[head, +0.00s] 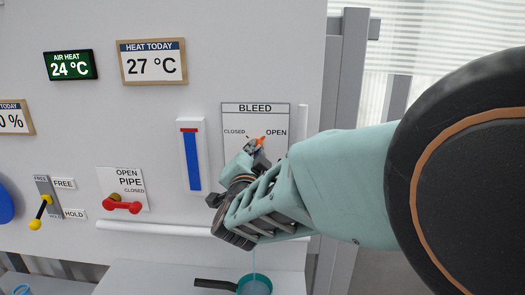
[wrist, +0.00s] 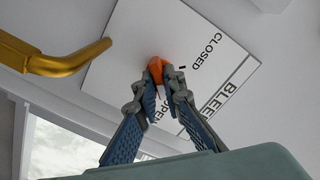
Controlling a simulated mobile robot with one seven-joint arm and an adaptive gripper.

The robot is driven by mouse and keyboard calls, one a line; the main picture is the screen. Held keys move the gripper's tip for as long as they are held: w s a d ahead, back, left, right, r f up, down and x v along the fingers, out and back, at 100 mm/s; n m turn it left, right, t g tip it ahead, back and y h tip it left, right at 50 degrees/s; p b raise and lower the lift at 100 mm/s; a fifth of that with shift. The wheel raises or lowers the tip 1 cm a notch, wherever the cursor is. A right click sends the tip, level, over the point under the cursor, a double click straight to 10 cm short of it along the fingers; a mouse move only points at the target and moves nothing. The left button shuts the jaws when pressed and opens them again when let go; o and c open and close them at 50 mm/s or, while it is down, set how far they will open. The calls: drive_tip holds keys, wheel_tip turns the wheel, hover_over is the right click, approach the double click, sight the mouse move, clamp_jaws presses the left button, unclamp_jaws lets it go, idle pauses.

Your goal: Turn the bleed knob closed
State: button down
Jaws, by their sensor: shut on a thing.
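The bleed knob (head: 261,139) is a small orange piece on the white BLEED panel (head: 255,110), between the printed words CLOSED and OPEN. My gripper (head: 256,148) reaches it from the lower right and hides most of it. In the wrist view the orange knob (wrist: 156,66) sits between the two fingertips of my gripper (wrist: 161,76), which are shut on it. The panel (wrist: 150,35) is seen tilted there, with CLOSED to the right of the knob and OPEN partly behind the fingers. I cannot tell the knob's exact angle.
A thin pale stream runs below my gripper into a green pan (head: 255,285). A bent brass pipe (wrist: 65,62) is close at left in the wrist view. A red-handled pipe valve (head: 122,206), a blue gauge (head: 191,155) and a white rail (head: 160,228) are on the wall.

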drive_tip(key=shift+r+n+p, duration=0.1)
drive_tip(key=shift+n+p, duration=2.25)
drive_tip(key=shift+n, duration=6.35)
drive_tip(key=c, duration=2)
unclamp_jaws()
drive_tip(key=shift+c, duration=0.2)
drive_tip(key=shift+s+a, duration=0.1)
